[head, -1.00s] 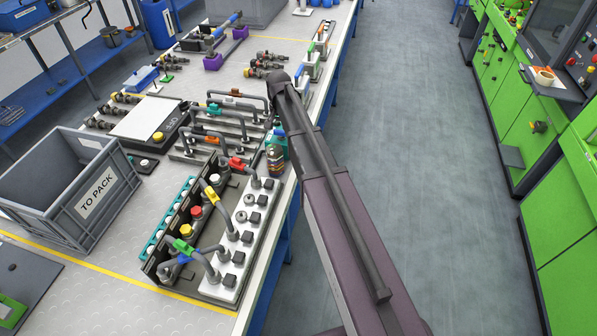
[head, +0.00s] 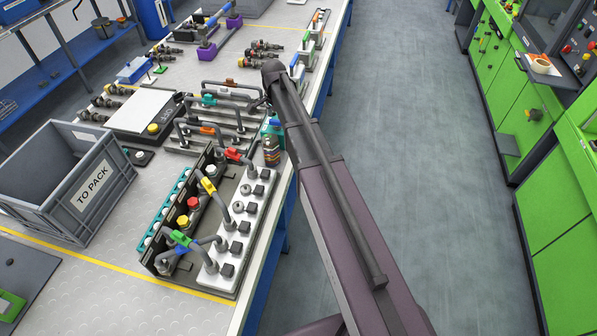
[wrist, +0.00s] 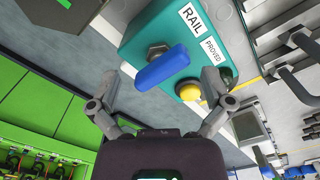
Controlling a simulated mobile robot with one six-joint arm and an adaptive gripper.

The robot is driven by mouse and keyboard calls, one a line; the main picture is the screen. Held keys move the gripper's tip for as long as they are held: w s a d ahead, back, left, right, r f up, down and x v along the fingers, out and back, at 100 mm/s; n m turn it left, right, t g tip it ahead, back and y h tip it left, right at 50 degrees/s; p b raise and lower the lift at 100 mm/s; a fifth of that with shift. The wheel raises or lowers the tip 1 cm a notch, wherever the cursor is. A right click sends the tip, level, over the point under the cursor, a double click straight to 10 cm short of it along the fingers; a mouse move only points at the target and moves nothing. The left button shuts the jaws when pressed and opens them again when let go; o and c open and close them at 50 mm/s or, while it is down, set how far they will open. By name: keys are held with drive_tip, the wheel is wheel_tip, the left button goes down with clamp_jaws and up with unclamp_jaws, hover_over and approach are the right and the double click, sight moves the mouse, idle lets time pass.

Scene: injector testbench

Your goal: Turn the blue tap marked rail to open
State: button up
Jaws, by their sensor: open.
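The blue tap (wrist: 162,66) is a flat bar handle on a hex fitting, on the face of a teal box (wrist: 150,30) labelled RAIL and PROVED. In the wrist view the handle lies slanted, rising to the right. My gripper (wrist: 160,84) is open and empty. Its fingers are spread to the left and right of the handle, and I see no contact. In the head view the teal box (head: 273,127) is a small patch at the bench edge, partly covered by my arm. The tap and my gripper cannot be made out there.
A yellow knob (wrist: 188,91) sits close below the tap, near the right finger. In the head view, a rig with coloured taps (head: 190,215) and a grey TO PACK crate (head: 40,207) stand on the bench. The aisle floor (head: 420,170) to the right is clear.

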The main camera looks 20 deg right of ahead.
sight(277, 120)
drive_tip(key=shift+r+m, duration=0.2)
drive_tip(key=shift+m, duration=0.4)
wheel_tip(277, 120, up, 14)
drive_tip(key=p, duration=1.4)
drive_tip(key=s+f+n+b, duration=0.6)
drive_tip(key=s+n, duration=0.1)
drive_tip(key=s, duration=0.6)
drive_tip(key=s+f+n+b, duration=0.6)
drive_tip(key=s+n, duration=0.1)
drive_tip(key=s, duration=0.6)
drive_tip(key=shift+f+n, duration=0.3)
